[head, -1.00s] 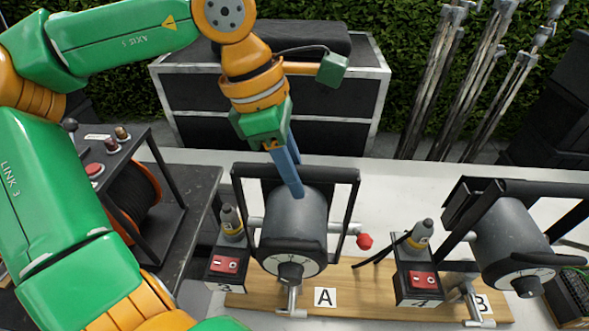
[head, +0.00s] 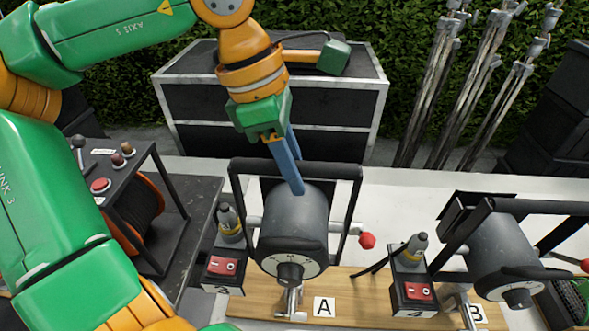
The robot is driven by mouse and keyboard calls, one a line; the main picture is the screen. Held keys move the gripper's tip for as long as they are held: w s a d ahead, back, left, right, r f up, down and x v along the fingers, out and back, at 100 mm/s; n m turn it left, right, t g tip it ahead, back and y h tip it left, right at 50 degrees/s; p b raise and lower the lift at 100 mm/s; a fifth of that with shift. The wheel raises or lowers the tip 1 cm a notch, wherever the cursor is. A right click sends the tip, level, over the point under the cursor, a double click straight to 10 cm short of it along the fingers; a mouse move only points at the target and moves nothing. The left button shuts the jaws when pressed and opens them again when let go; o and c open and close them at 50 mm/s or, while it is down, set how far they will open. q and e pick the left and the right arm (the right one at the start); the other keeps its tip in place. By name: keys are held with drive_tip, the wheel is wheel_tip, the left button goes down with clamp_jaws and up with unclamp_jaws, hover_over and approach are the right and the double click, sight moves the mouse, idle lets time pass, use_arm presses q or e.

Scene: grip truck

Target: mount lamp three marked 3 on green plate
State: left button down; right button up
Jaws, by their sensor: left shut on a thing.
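Lamp three (head: 291,228) is a dark grey cylinder in a black yoke, with a red knob on its right side and a small switch box marked 3 (head: 222,267) at its left. It hangs over the wooden board by the label A. My left gripper (head: 298,187) reaches down from behind with its blue fingers at the yoke's top bar and is shut on the lamp; the exact contact is partly hidden. My right gripper is not in view. I see no green plate.
A second lamp (head: 503,250) with a box marked 4 (head: 411,288) stands at B on the wooden board (head: 355,307). A cable-reel cart (head: 139,205) stands left. A black case (head: 330,108) and metal stands (head: 432,95) are behind.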

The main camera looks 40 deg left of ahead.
use_arm(q)
drive_tip(key=shift+r, duration=1.35)
